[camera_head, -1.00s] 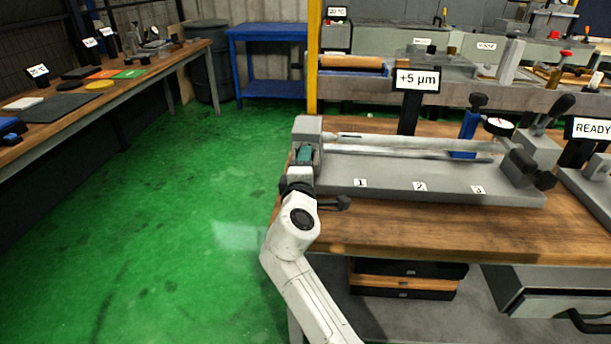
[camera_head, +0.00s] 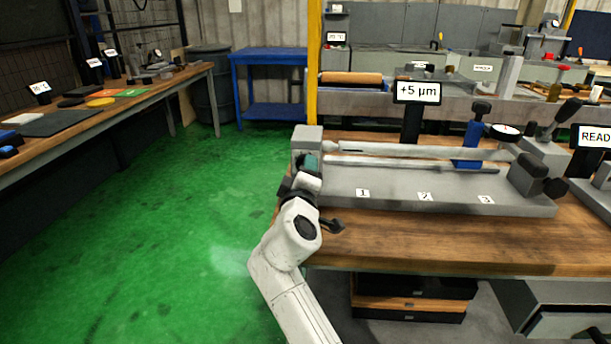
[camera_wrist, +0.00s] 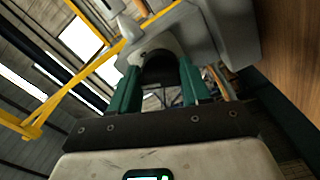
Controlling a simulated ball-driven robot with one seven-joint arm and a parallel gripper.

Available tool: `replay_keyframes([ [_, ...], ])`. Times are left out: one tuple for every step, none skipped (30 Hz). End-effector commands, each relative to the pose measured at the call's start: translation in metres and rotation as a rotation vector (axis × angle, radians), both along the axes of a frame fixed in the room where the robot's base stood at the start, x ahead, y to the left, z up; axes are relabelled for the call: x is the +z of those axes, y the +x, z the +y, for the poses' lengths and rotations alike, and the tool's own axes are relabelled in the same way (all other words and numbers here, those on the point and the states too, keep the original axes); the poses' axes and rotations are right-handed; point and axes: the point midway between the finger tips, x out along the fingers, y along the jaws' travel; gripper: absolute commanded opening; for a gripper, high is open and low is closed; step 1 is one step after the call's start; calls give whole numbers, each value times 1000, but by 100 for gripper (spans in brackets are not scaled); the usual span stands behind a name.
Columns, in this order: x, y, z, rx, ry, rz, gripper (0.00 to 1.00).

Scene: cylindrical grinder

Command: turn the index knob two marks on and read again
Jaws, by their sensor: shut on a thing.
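The grey bench fixture (camera_head: 400,190) holds a long pale bar (camera_head: 420,151) lying along it. Plates marked 1, 2 and 3 sit on its front. The display (camera_head: 418,92) behind it reads +5 µm. A dial gauge (camera_head: 505,131) stands on a blue post (camera_head: 469,145) near the bar's right part. My gripper (camera_head: 309,162) is at the fixture's left end block. In the wrist view its teal fingers (camera_wrist: 160,88) are shut on the dark round index knob (camera_wrist: 158,68) at the grey block. The knob's marks cannot be made out, and the head view hides the knob.
The fixture stands on a wooden bench (camera_head: 420,240). A READY sign (camera_head: 594,137) is at the right, partly cut off. A yellow post (camera_head: 313,65) rises behind the bench's left end. Green floor (camera_head: 190,230) is open to the left, before a side table (camera_head: 110,110).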

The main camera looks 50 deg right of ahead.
Motion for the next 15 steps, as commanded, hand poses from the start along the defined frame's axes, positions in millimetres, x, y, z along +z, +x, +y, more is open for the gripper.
replay_keyframes([
  [-3, -1, -1, -4, 4, 4, 16],
  [-3, -1, -1, -4, 3, 5, 16],
  [-3, -1, -1, -4, 3, 5, 16],
  [-3, -1, -1, -4, 3, 5, 16],
  [-3, -1, -1, -4, 3, 5, 16],
  [-3, -1, -1, -4, 3, 5, 16],
  [-3, -1, -1, -4, 3, 5, 16],
  [-3, -1, -1, -4, 3, 6, 48],
  [-3, -1, -1, -4, 3, 6, 52],
  [-3, -1, -1, -4, 3, 6, 55],
  [-3, -1, -1, -4, 3, 6, 57],
  [-2, -1, -1, -3, 2, 5, 61],
  [-2, -1, -1, -3, 2, 4, 64],
  [-2, -1, -1, -3, 2, 4, 67],
  [-2, -1, -1, -3, 1, 4, 71],
])
